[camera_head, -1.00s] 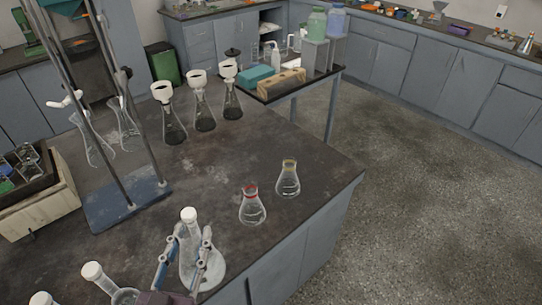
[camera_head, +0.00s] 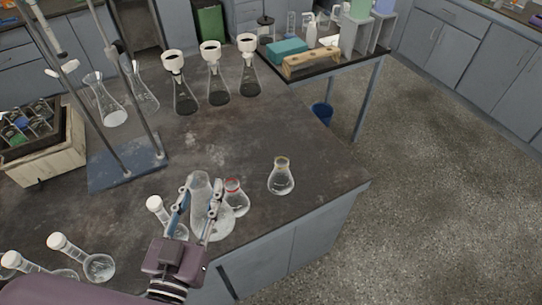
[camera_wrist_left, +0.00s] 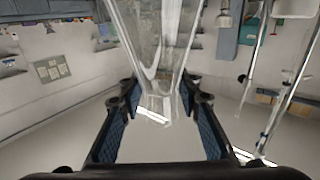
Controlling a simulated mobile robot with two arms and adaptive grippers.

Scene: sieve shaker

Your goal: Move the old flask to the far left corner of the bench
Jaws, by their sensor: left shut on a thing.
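My left gripper (camera_head: 200,188) is shut on a cloudy, worn-looking glass flask (camera_head: 211,216), which I take as the old flask. Its fingers lie on either side of the glass. In the left wrist view the scratched, greyish flask (camera_wrist_left: 158,45) sits between the two finger pads (camera_wrist_left: 155,115). In the head view it overlaps the red-rimmed flask (camera_head: 236,198) behind it. I cannot tell its height above the bench (camera_head: 258,128). My right gripper is not in view.
White-capped round flasks (camera_head: 100,267) stand at the near left. A yellow-rimmed flask (camera_head: 281,178) stands right of the held one. A stand with a blue base (camera_head: 128,170), flasks with white funnels (camera_head: 187,102) and a wooden box (camera_head: 45,160) occupy the far and left side. Mid-bench is clear.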

